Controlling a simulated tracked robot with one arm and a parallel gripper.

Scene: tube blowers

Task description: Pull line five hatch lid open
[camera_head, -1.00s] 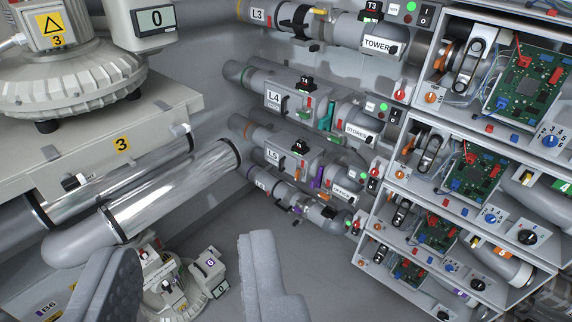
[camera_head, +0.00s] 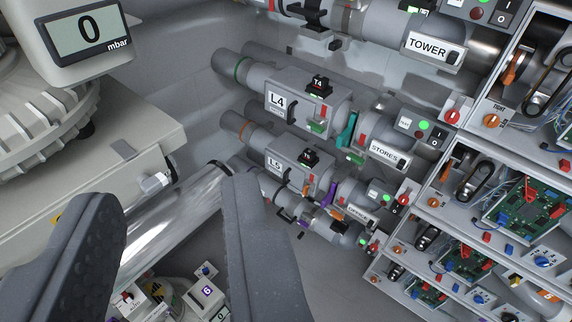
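The line five tube runs out from the wall with an "L5" label (camera_head: 274,162) on its grey hatch housing (camera_head: 312,154), in the middle of the view. A small black unit (camera_head: 309,158) sits on top of it. The lower part of the housing is close behind my right finger, and I cannot make out its lid edge or handle clearly. My gripper (camera_head: 168,190) is open and empty, its two dark grey fingers wide apart in the lower left. The right fingertip shows just left of and below the L5 label, apart from it as far as I can tell.
The similar L4 housing (camera_head: 300,92) lies above, with the STORES section (camera_head: 385,152) to its right. A shiny metal pipe (camera_head: 170,225) passes between my fingers. A blower with a display (camera_head: 90,32) is at upper left. Shelves with circuit boards (camera_head: 525,210) fill the right.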

